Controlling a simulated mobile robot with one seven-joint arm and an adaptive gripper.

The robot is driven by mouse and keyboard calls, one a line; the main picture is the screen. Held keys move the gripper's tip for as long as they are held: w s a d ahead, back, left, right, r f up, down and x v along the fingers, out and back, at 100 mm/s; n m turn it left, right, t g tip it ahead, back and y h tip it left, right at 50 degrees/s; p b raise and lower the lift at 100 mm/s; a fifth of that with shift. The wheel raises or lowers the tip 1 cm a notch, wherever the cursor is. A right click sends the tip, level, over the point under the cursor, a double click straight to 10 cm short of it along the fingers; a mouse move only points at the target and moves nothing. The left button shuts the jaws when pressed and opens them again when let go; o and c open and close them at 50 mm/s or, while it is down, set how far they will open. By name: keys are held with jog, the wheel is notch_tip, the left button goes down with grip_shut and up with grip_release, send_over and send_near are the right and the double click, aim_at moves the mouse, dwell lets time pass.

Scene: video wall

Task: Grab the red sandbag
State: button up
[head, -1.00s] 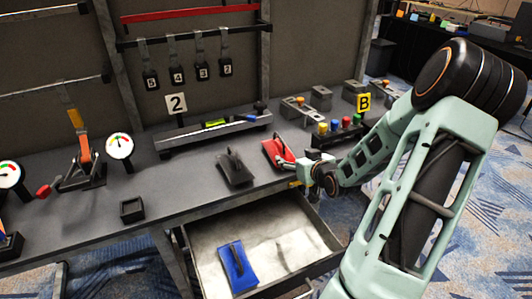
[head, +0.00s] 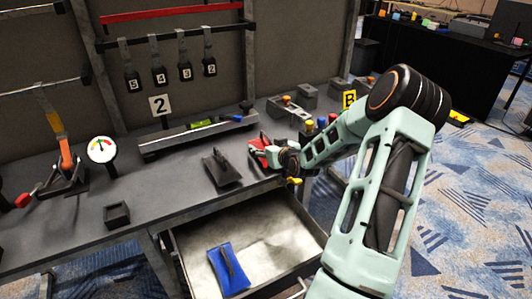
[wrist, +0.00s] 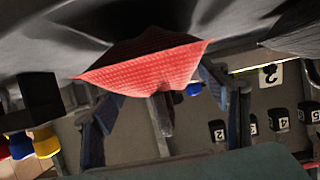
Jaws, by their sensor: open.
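The red sandbag (head: 256,143) lies on the grey workbench (head: 75,240) near its front edge, partly hidden by my gripper in the head view. My gripper (head: 272,158) is right at the bag's near side. In the wrist view, the red woven bag (wrist: 145,66) fills the upper middle, with a dark strap-like handle (wrist: 162,115) standing out from it. My open gripper (wrist: 160,98) has one finger on each side of the bag and handle. I cannot tell whether the fingers touch the bag.
A black sandbag (head: 222,168) lies just left of the red one. A blue sandbag (head: 229,270) lies in the open drawer (head: 275,255) below the bench. Coloured buttons (head: 321,122) and a yellow B sign (head: 349,99) stand to the right. A rail with a level (head: 195,137) is behind.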

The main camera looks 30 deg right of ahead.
jog(key=shift+c, duration=0.6)
grip_shut()
jog(key=shift+w+r, duration=0.15)
jog(key=shift+r, duration=0.05)
